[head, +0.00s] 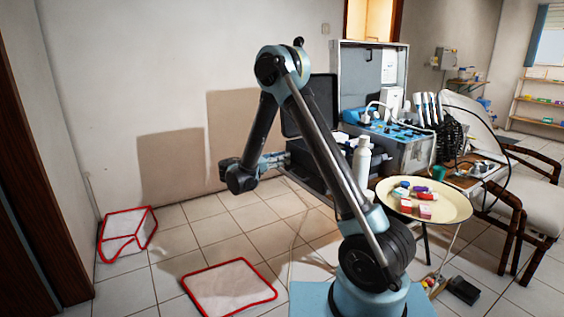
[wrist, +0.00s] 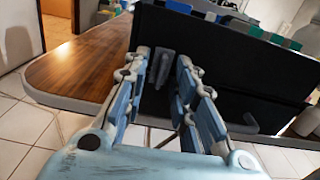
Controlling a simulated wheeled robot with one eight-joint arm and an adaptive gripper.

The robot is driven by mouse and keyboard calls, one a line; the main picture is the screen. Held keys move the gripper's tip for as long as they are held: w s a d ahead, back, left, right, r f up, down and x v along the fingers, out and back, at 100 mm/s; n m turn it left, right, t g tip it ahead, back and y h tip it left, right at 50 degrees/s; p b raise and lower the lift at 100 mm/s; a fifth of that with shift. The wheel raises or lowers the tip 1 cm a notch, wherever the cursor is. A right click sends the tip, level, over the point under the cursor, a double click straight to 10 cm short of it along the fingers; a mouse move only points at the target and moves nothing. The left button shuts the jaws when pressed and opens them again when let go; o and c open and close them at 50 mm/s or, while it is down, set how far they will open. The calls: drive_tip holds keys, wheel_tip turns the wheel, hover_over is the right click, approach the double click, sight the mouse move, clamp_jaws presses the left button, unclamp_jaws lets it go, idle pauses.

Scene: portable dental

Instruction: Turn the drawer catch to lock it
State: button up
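The drawer catch (wrist: 162,68) is a small grey lever on a black front panel (wrist: 225,70) in the wrist view. It appears upright. My gripper (wrist: 164,62) is open, with one finger on each side of the catch in the picture. Gaps show beside it, and I cannot tell whether the fingertips reach around it or stop short. In the head view my gripper (head: 277,160) is at the left side of the black unit (head: 316,162). The catch cannot be made out there.
A wooden tabletop (wrist: 85,68) lies left of the panel. A grey handle-like part (wrist: 238,126) is at its lower right. In the head view, a white bottle (head: 362,160), a cream round tray (head: 455,205) with small boxes, and dental equipment (head: 400,150) stand right of my arm.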

drive_tip(key=v, duration=1.2)
drive_tip(key=shift+f, duration=0.1)
